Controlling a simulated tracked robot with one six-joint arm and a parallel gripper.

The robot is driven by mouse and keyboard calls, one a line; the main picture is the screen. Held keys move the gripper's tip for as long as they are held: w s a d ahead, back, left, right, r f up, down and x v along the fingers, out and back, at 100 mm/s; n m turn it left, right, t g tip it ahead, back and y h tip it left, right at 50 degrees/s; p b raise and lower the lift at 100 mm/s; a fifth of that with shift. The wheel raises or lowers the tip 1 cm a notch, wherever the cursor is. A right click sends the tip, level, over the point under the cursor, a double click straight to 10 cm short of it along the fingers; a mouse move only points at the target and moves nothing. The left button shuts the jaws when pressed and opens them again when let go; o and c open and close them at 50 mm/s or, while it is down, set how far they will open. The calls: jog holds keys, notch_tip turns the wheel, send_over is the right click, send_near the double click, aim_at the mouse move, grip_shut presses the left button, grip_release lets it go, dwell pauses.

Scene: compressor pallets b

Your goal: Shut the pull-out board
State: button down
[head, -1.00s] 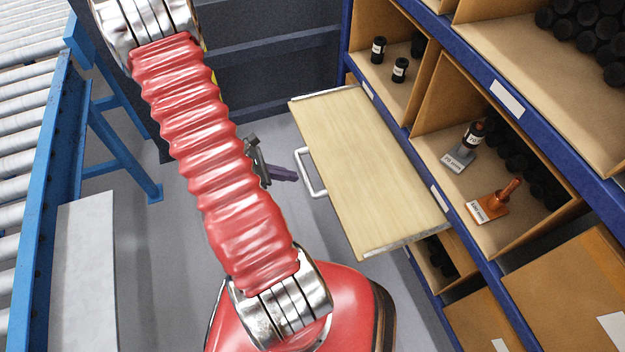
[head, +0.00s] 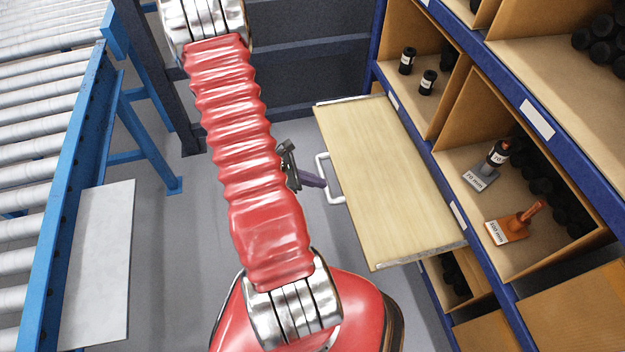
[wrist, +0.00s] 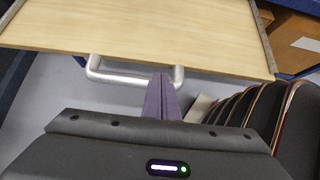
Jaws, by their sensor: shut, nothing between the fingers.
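The pull-out board (head: 385,180) is a pale wooden panel with metal edge strips, and it sticks out from the blue-framed shelf unit. Its silver bar handle (head: 328,180) is on the edge facing my arm. My gripper (head: 322,183) is shut and empty, with its purple fingers pointing at the handle. In the wrist view the board (wrist: 150,28) fills the top, and the fingertips (wrist: 160,78) overlap the handle bar (wrist: 120,78) near its right end. I cannot tell whether they touch it. My red arm hides part of the gripper in the head view.
The shelf unit's blue frame (head: 505,270) runs along the right, with cardboard bins holding black cylinders. An orange labelled piece (head: 515,225) and a grey one (head: 480,178) stand in a bin. A roller conveyor (head: 40,150) is at left. Grey floor lies between.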

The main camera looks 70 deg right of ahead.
aim_at(341, 188)
jog(key=shift+x, duration=3.1)
jog(key=shift+s+d, duration=0.1)
jog(key=shift+s, duration=0.05)
